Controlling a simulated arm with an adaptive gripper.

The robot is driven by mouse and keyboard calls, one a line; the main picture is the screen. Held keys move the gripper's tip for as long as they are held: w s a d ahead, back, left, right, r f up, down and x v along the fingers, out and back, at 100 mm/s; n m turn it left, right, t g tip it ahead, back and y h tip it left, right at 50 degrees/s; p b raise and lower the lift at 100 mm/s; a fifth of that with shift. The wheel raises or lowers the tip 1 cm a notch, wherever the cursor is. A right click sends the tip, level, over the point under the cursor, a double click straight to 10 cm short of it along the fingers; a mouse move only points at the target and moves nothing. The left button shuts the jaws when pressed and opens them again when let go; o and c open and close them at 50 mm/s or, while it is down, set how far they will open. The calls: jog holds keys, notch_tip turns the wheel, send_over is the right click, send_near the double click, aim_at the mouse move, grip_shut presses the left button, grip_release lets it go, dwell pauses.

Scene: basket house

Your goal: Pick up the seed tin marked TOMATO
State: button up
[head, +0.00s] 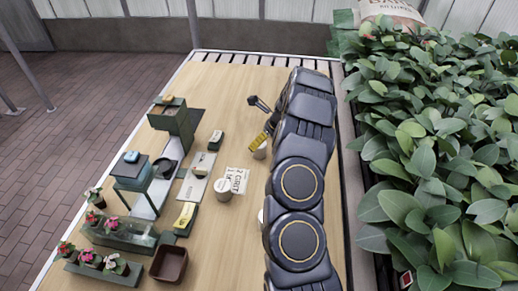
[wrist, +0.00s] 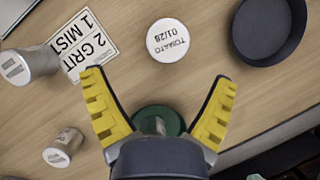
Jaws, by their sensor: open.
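The tin marked TOMATO (wrist: 168,40) stands upright in the wrist view, with a round white lid that reads "TOMATO 01/28". My gripper (wrist: 160,88) is open and empty, its two yellow fingers spread wide. The tin shows beyond the fingertips, near the line between them, and is not between the fingers. The lid labels are too small to read there, so I cannot tell which tin is TOMATO.
Two other tins (wrist: 30,66) (wrist: 62,147) stand at the left. A white card (wrist: 87,42) reads MIST and GRIT. A green round thing (wrist: 172,121) lies partly under my gripper. A dark round dish (wrist: 268,48) stands at the right. Leafy plants (head: 430,140) line the table's right side.

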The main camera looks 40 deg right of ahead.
aim_at(262, 145)
jog(key=shift+x, duration=0.9)
jog(key=shift+w+d+x, duration=0.1)
jog(key=shift+d+x, duration=0.1)
jog(key=shift+x, duration=1.3)
jog(key=shift+w+d+x, duration=0.15)
jog(key=shift+x, duration=1.35)
jog(key=shift+r, duration=0.15)
jog(key=c, duration=1.2)
